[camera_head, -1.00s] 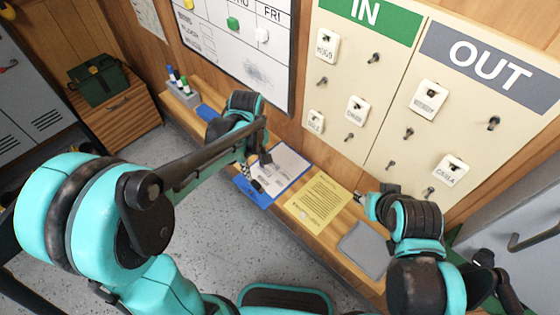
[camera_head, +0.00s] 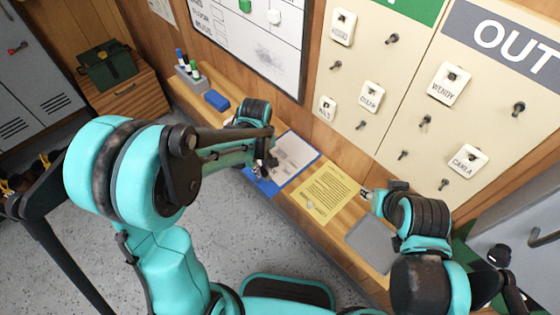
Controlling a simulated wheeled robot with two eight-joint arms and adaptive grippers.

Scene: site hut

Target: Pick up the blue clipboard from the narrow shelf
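The blue clipboard (camera_head: 267,187) lies on the narrow wooden shelf (camera_head: 318,232) below the boards, with a white sheet on it. My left gripper (camera_head: 262,169) is at the clipboard's left part, and my arm hides some of it. I cannot tell whether its fingers are open or shut, or whether they touch the board. My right gripper (camera_head: 368,193) is at the right edge of the yellow sheet, apart from the clipboard. Its fingers are too small and partly hidden to read.
A yellow sheet (camera_head: 324,194) with a small pale round thing lies right of the clipboard, then a grey flat item (camera_head: 371,244). A blue block (camera_head: 216,100) and a marker holder (camera_head: 191,78) stand at the shelf's left. Tag boards hang behind. Grey floor is open in front.

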